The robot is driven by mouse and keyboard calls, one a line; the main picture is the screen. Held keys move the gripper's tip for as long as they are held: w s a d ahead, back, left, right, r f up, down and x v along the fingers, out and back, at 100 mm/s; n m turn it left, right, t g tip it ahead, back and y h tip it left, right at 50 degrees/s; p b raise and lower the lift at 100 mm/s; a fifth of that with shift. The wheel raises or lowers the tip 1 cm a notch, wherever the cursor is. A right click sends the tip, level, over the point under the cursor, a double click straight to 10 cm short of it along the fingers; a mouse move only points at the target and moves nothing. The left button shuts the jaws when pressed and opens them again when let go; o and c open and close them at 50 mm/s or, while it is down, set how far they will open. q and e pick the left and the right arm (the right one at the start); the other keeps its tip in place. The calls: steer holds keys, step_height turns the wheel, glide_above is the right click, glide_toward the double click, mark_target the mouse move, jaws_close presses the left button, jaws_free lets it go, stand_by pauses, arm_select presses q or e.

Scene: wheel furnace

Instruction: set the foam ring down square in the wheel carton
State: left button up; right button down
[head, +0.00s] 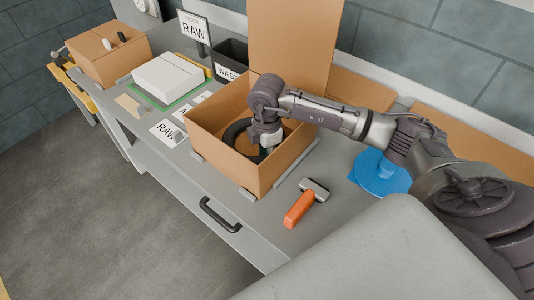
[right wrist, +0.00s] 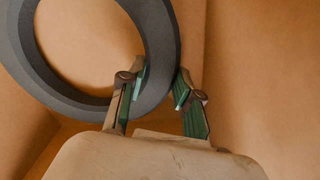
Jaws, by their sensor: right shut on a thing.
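The foam ring (head: 236,133) is dark grey and sits inside the open wheel carton (head: 222,157), below its rim. My right gripper (head: 266,150) reaches down into the carton and covers part of the ring. In the right wrist view the ring (right wrist: 55,85) is large at the upper left, and its rim passes between the two fingers of my right gripper (right wrist: 161,82), which is shut on it. The carton's brown inner walls (right wrist: 255,70) surround it. I cannot tell whether the ring touches the carton's bottom. My left gripper is not in view.
The carton's tall flap (head: 292,50) stands up at the back. An orange-handled tool (head: 299,209) lies in front on the grey bench. A blue round object (head: 380,172) is to the right. A white box (head: 168,77), a dark waste bin (head: 232,53) and another carton (head: 105,58) stand left.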

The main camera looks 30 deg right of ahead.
steer(key=shift+f+b, duration=0.35)
steer(key=shift+f, duration=0.25)
steer(key=shift+c, duration=0.9)
jaws_free()
steer(key=shift+w, duration=0.1)
steer(key=shift+r, duration=0.1)
steer(key=r+p, duration=0.1)
steer(key=a+r+p, duration=0.1)
steer(key=r+p, duration=0.1)
steer(key=a+r+p, duration=0.1)
steer(key=r, duration=0.1)
steer(key=shift+a+r+p, duration=0.1)
steer(key=shift+r+p, duration=0.1)
steer(key=shift+p, duration=0.15)
step_height(320, 180, up, 8)
steer(key=p, duration=0.6)
steer(key=shift+a+r, duration=0.25)
steer(key=shift+a, duration=0.15)
steer(key=shift+r+p, duration=0.1)
steer(key=shift+p, duration=0.2)
